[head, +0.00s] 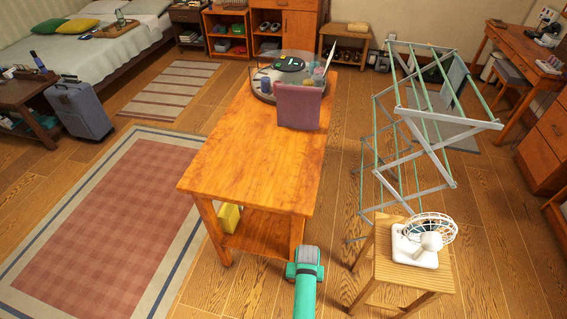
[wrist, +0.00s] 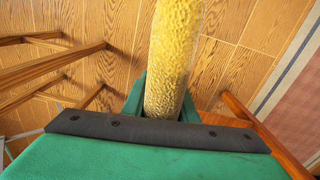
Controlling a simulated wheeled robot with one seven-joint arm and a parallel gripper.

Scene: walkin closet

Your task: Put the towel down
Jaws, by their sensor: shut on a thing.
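The towel (wrist: 174,50) is yellow and rough-textured, and shows as a long, narrow roll in the wrist view. My gripper (wrist: 163,103) is shut on it, with a green finger on each side. The towel reaches out from the fingers to the top of the picture, over the wooden floor. In the head view my teal arm is at the bottom centre, just in front of the wooden table (head: 245,150); the fingers and the held towel are hidden there.
The table's near top is bare; a purple bin (head: 299,106) and a round tray (head: 262,90) stand at its far end. A yellow thing (head: 229,217) is on its lower shelf. A drying rack (head: 425,120) and a stool (head: 415,272) with a white fan (head: 420,245) stand right.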

